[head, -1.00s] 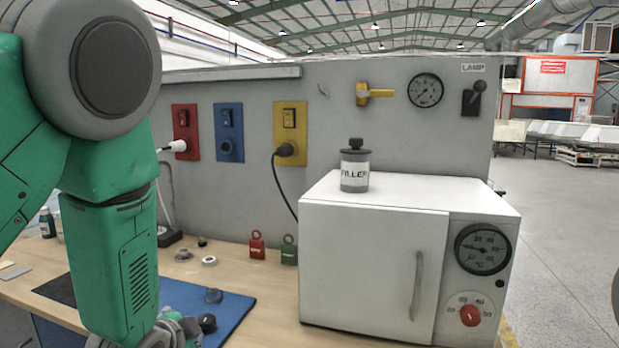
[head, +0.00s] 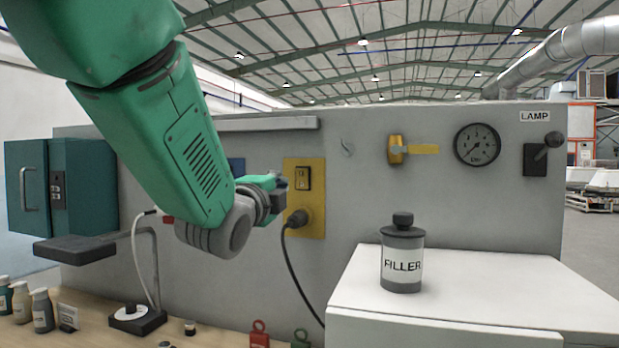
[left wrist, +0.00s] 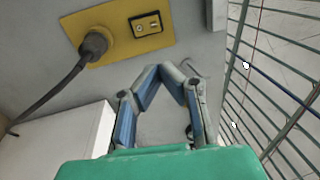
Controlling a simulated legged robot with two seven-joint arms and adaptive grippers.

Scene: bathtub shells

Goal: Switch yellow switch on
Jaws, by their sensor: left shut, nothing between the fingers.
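The yellow switch plate (head: 318,215) is on the grey wall panel, with a dark rocker switch (head: 303,178) in its upper part and a black plug with a cable (head: 298,219) in its lower part. My left gripper (head: 281,182) is just left of the rocker in the head view, shut and empty; any gap to the plate is hard to judge. In the left wrist view, its shut fingertips (left wrist: 161,68) point toward the wall below the yellow plate (left wrist: 115,38) and its rocker (left wrist: 146,25). My right gripper is not in view.
My left arm hides the red plate and most of the blue plate (head: 237,167). A yellow valve (head: 397,150), gauge (head: 477,145) and lamp lever (head: 541,156) are farther right. A filler jar (head: 402,258) stands on the white oven (head: 470,302). A teal cabinet (head: 85,185) is at left.

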